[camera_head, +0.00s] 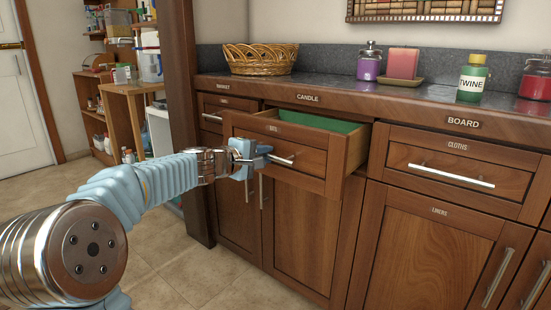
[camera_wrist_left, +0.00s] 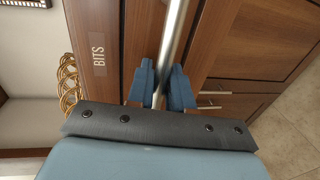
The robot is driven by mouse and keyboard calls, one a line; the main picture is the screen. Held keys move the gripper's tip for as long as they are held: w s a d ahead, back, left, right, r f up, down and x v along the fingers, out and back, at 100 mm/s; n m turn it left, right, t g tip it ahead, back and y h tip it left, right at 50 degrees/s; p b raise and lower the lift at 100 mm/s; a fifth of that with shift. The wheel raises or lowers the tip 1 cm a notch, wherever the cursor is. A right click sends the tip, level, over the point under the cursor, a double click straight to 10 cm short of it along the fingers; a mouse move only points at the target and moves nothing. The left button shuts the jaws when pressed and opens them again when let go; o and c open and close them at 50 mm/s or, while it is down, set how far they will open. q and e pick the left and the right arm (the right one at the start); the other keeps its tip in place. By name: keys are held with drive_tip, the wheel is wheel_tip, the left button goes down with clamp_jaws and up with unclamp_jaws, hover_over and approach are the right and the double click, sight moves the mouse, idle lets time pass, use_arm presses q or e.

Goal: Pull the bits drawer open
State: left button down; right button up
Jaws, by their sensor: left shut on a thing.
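The bits drawer (camera_head: 304,157) is a wooden drawer in the cabinet row, standing partly open, with a green inside showing. Its metal bar handle (camera_head: 284,160) is on the drawer front; it also shows in the left wrist view as a long bar (camera_wrist_left: 172,45), beside the BITS label (camera_wrist_left: 98,55). My left gripper (camera_head: 262,152) is at the left part of the handle. In the left wrist view its two blue fingers (camera_wrist_left: 160,85) are closed around the bar. My right gripper is not in view.
The countertop (camera_head: 340,98) above holds a wicker basket (camera_head: 260,58), a purple jar (camera_head: 369,65), a candle (camera_head: 403,63), a green TWINE bottle (camera_head: 472,80) and a red jar (camera_head: 535,82). The cloths drawer (camera_head: 455,172) at right is shut. Tiled floor (camera_head: 195,275) lies in front.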

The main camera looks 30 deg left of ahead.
use_arm(q)
drive_tip(key=f+b+v, duration=0.2)
drive_tip(key=v, duration=0.9)
drive_tip(key=shift+s+b, duration=0.25)
drive_tip(key=shift+b, duration=0.15)
drive_tip(key=shift+f, duration=0.1)
drive_tip(key=c, duration=1.2)
unclamp_jaws()
drive_tip(key=p+v, duration=0.1)
drive_tip(key=v, duration=1.2)
drive_tip(key=shift+s, duration=0.4)
drive_tip(key=shift+a, duration=0.1)
